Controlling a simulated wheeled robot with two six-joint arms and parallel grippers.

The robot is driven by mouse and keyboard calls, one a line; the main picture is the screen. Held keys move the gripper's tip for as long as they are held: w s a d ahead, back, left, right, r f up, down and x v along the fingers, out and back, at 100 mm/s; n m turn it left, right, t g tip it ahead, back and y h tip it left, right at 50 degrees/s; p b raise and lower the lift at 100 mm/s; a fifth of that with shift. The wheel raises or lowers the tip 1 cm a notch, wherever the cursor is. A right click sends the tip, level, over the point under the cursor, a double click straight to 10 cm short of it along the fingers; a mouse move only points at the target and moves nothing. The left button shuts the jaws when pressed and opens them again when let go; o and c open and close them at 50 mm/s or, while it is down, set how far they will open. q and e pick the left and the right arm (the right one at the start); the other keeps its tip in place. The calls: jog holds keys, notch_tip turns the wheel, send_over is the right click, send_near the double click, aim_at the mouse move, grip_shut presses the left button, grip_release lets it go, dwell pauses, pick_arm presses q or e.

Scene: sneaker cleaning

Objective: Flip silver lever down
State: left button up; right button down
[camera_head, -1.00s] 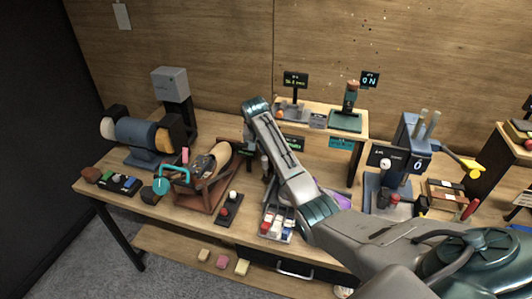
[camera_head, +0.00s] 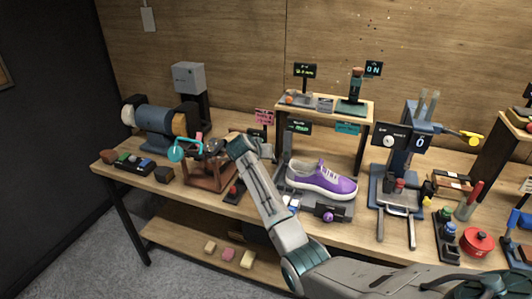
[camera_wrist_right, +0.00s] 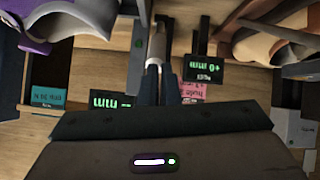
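In the right wrist view, which is upside down, a pale silver upright piece (camera_wrist_right: 157,48) that looks like the lever stands just beyond my right gripper's fingertips. My right gripper (camera_wrist_right: 158,72) points at it with two dark fingers close together; whether they touch or hold it I cannot tell. In the head view my right arm reaches from the lower right, and its wrist is over the gap between the brown shoe stand (camera_head: 205,182) and the purple sneaker (camera_head: 322,180). The wrist hides the fingertips and the lever there. My left gripper is not in view.
Small display signs (camera_wrist_right: 203,70) stand close to the fingers. A blue bench grinder (camera_head: 152,124) is at the left. A raised wooden shelf (camera_head: 335,104) stands behind the sneaker. A blue press (camera_head: 403,150) and a red pot (camera_head: 477,242) are at the right.

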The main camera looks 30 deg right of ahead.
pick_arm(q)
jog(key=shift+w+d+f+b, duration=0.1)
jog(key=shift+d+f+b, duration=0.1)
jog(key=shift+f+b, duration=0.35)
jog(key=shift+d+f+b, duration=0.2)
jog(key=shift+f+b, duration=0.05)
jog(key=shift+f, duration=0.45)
pick_arm(e)
jog(key=shift+s+a+f+t+h, duration=0.15)
jog(key=shift+s+a+f+h, duration=0.1)
jog(key=shift+f, duration=0.2)
jog(key=shift+s+a+f+t+h, duration=0.1)
jog(key=shift+s+a+f+h, duration=0.1)
jog(key=shift+f, duration=0.25)
jog(key=shift+s+a+f+t+h, duration=0.15)
jog(key=shift+s+f, duration=0.1)
jog(key=shift+f, duration=0.2)
